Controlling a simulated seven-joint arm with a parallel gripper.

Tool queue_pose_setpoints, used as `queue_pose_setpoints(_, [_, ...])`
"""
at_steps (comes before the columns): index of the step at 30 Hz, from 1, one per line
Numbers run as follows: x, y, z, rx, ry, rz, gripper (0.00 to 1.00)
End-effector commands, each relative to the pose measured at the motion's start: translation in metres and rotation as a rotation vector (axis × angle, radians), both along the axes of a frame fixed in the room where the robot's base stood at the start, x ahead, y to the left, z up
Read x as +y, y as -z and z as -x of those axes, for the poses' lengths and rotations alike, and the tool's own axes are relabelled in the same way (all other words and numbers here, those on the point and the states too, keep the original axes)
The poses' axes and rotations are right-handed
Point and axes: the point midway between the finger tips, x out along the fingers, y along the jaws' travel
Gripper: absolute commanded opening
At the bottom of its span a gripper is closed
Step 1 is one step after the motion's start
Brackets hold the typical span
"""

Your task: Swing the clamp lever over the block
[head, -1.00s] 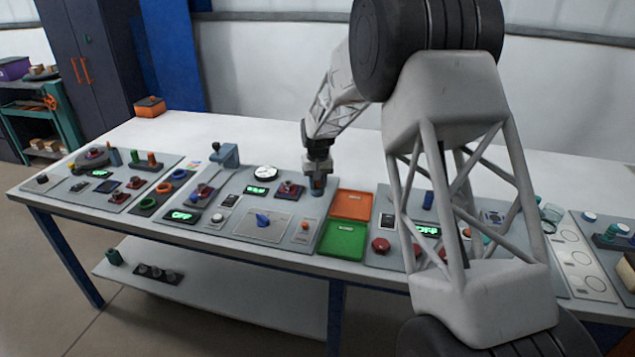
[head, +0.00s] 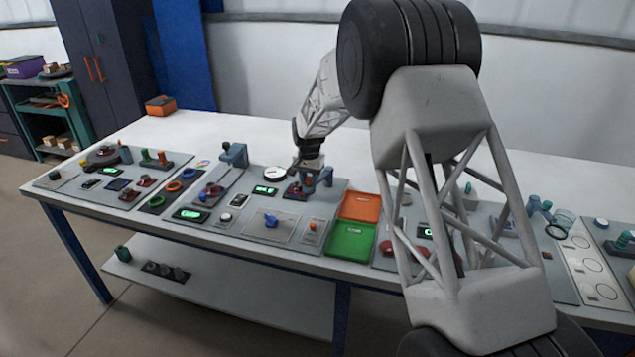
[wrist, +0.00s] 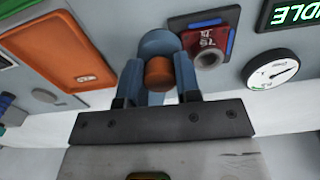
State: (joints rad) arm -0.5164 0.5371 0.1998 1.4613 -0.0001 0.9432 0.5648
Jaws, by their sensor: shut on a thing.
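The clamp is blue-grey, and its lever (wrist: 157,42) ends in an orange-brown knob (wrist: 158,74). My gripper (head: 310,184) is shut on the lever, with a finger on each side of the knob in the wrist view. The dark red block (wrist: 203,42) sits on a blue-edged base just right of the lever in the wrist view, with a grey ring on it. The block also shows in the head view (head: 294,190), left of my gripper. The lever is beside the block, apart from it in the wrist view. My gripper hides part of the clamp in the head view.
An orange tray (head: 360,207) and a green tray (head: 350,240) lie right of the clamp panel. A round gauge (head: 275,173) and a green display (head: 265,190) are left of the block. Another blue clamp (head: 234,154) stands farther left.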

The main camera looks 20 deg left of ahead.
Motion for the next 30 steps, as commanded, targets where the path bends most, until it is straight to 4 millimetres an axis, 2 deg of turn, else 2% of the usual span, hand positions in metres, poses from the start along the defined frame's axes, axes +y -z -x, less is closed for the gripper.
queue_pose_setpoints(6, [0.024, 0.0, -0.011, -0.001, 0.203, -0.001, 0.0])
queue_pose_setpoints(15, [0.048, 0.0, -0.028, -0.001, 0.431, -0.001, 0.0])
queue_pose_setpoints(21, [0.055, 0.0, -0.035, 0.0, 0.515, 0.0, 0.0])
queue_pose_setpoints(30, [0.057, -0.001, -0.038, -0.001, 0.548, -0.001, 0.0])
